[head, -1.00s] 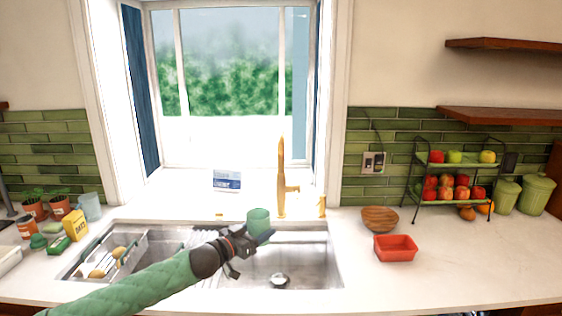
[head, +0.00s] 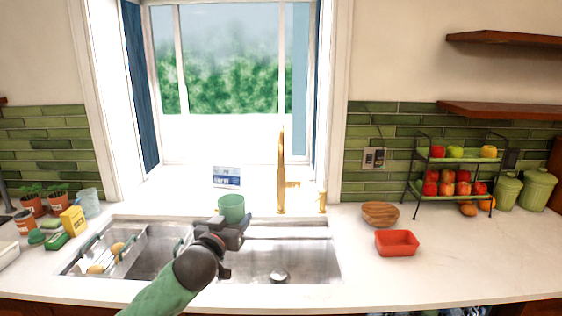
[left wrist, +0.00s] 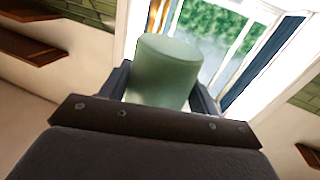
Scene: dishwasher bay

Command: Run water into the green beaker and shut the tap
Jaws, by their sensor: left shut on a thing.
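The green beaker (head: 231,208) is held upright by my left gripper (head: 234,225), above the divider between the two sink basins. In the left wrist view the beaker (left wrist: 165,72) stands between the two dark fingers (left wrist: 160,92), which are shut on it. The gold tap (head: 281,180) rises behind the sink, to the right of the beaker. Its small gold lever (head: 322,201) stands at its right. I see no water running from the tap. The inside of the beaker cannot be made out. My right gripper is out of view.
The right basin (head: 300,262) is empty, with a drain in its floor. A dish rack (head: 105,250) with several items sits in the left basin. A red tray (head: 397,243) and a wooden bowl (head: 380,214) stand on the counter to the right. A blue-and-white box (head: 227,177) is on the sill.

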